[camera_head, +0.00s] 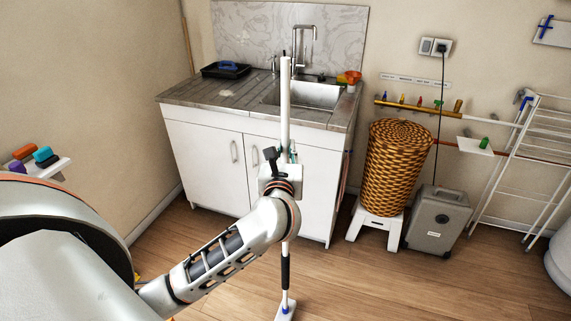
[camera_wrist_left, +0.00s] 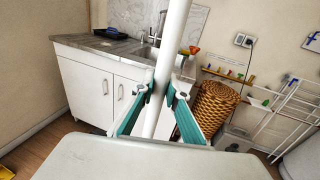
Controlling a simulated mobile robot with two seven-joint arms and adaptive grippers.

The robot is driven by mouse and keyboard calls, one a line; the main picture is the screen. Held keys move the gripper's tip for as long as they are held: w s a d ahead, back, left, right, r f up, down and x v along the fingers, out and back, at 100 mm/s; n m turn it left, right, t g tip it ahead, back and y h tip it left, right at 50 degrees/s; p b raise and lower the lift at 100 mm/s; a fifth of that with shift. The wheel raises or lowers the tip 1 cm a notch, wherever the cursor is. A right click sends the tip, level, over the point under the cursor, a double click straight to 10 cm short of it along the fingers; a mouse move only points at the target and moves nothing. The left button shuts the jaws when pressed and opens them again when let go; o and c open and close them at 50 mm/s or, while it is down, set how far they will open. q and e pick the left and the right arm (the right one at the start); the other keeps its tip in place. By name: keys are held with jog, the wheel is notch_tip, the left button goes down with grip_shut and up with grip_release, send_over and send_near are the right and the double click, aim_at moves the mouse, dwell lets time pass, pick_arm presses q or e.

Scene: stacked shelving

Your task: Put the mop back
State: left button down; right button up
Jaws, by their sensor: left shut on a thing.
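The mop (camera_head: 285,100) is a long white pole, held nearly upright in front of the sink cabinet. Its lower part has a black sleeve, and a white and blue end shows near the floor at the bottom of the head view. I cannot tell whether that end touches the floor. My left gripper (camera_head: 289,155) is shut on the pole at about mid-height. In the left wrist view, its two teal fingers (camera_wrist_left: 162,96) close on both sides of the white pole (camera_wrist_left: 173,40). My right gripper is not in view.
The sink cabinet (camera_head: 213,150) stands behind the mop. To its right are a wicker basket (camera_head: 398,165) on a white stool (camera_head: 377,224), a grey case (camera_head: 437,222), a wall rack with colored pegs (camera_head: 418,106) and a white drying rack (camera_head: 520,150). Wood floor (camera_head: 370,285) is clear at front right.

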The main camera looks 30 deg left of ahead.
aim_at(285, 161)
pick_arm(q)
jog(key=shift+f+b, duration=0.3)
jog(key=shift+f, duration=1.8)
jog(key=shift+f, duration=0.1)
jog(key=c, duration=2)
grip_release()
jog(key=shift+f, duration=0.15)
